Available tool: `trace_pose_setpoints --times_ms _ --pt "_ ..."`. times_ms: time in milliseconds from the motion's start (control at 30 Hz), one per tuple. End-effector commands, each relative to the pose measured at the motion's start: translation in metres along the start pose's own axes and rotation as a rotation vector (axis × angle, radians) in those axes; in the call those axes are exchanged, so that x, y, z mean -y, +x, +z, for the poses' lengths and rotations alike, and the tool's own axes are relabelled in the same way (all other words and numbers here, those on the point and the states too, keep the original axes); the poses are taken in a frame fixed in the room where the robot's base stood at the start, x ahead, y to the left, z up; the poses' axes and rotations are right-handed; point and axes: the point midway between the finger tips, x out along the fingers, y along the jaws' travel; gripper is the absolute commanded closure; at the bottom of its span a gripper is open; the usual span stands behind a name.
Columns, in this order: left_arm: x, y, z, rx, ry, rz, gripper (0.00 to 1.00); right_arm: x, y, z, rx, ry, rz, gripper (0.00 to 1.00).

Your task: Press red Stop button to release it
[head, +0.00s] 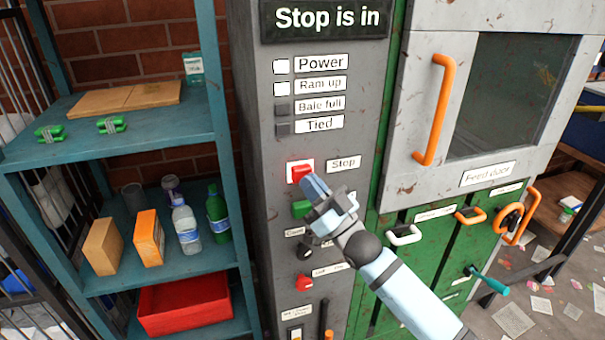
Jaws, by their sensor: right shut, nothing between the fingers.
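The red Stop button (301,171) sits on the grey control panel (262,215), left of the label "Stop" (343,164). My right gripper (308,182) is shut and empty, with its tips at the lower edge of the red button. Whether the tips touch the button or are just in front of it, I cannot tell. The display (325,18) at the top reads "Stop is in". A green button (300,209) shows below the red one, partly hidden by my gripper. My left gripper is not in view.
Indicators beside Power (321,63) and Ram up are lit white; those by Bale full and Tied are dark. A shelf (120,160) with bottles, boxes and a red bin (184,305) stands left. The feed door's orange handle (435,110) sticks out right of the panel.

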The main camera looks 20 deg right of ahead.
Motion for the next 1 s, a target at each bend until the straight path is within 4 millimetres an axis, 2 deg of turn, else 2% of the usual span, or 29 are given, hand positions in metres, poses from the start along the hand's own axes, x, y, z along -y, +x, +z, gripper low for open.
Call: trace_pose_setpoints --times_ms 1000 --pt "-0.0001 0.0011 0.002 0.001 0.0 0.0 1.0 -0.0045 0.0062 0.0046 0.0 0.0 0.0 1.0"
